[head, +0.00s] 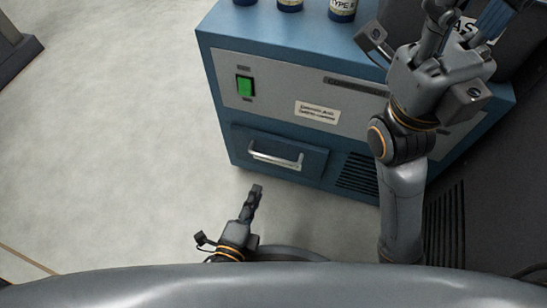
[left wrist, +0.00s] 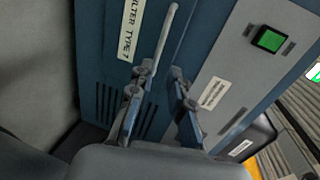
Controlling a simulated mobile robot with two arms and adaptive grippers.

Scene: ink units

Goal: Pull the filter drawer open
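The filter drawer (head: 240,143) is the dark blue front low on the left of the blue cabinet, and it looks closed. Its pale bar handle (head: 275,158) runs across it; in the left wrist view the handle (left wrist: 164,38) lies ahead, beside a "FILTER TYPE" label. My left gripper (head: 256,190) is below and in front of the drawer. In the left wrist view its fingers (left wrist: 160,72) are apart and empty, with their tips close to the handle's near end; contact cannot be told. My right gripper (head: 463,12) is over the cabinet's right side, fingers spread, tips cut off by the frame.
The cabinet (head: 350,68) has a green switch (head: 245,86), a label plate (head: 317,112) and a vent (head: 357,172) right of the drawer. Several dark bottles (head: 342,10) stand on top. The pale floor (head: 130,140) to the left is clear.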

